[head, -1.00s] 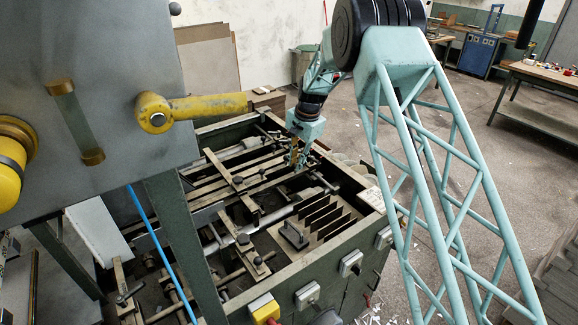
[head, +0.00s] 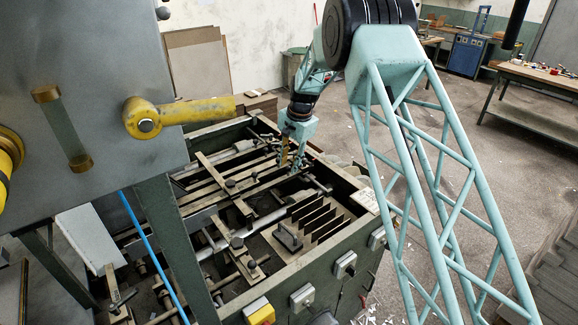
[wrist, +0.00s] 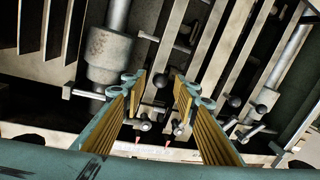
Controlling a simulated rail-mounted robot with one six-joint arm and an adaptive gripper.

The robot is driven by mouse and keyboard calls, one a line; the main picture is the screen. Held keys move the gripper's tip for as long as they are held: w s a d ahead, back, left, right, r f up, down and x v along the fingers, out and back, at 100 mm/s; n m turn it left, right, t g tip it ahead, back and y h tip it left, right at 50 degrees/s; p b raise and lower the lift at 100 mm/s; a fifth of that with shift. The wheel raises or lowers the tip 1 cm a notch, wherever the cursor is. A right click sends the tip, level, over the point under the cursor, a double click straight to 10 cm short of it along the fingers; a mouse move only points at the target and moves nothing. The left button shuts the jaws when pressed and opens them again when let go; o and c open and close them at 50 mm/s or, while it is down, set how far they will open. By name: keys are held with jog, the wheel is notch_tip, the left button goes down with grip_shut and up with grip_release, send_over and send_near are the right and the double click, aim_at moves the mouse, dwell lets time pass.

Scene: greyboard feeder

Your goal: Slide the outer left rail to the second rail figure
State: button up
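Several flat metal rails (head: 208,184) lie side by side in the feeder; I cannot tell which is the outer left rail. In the wrist view the pale rails (wrist: 205,68) run up from the lower middle, with dark knobs and small clamp handles (wrist: 142,123) at their near ends. Two small red pointers (wrist: 174,144) sit at a pale strip (wrist: 155,152); its figures are too small to read.
The feeder's green frame (head: 340,185) borders the rails. A crossbar (head: 225,185), a thick round shaft (head: 278,213) and upright dark plates (head: 318,220) stand close by. A grey panel with a yellow handle (head: 180,112) is at the left.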

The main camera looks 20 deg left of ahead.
notch_tip(320, 180, up, 11)
jog(key=s+d, duration=0.1)
jog(key=d, duration=0.1)
dwell(0.5)
jog(key=shift+f, duration=0.1)
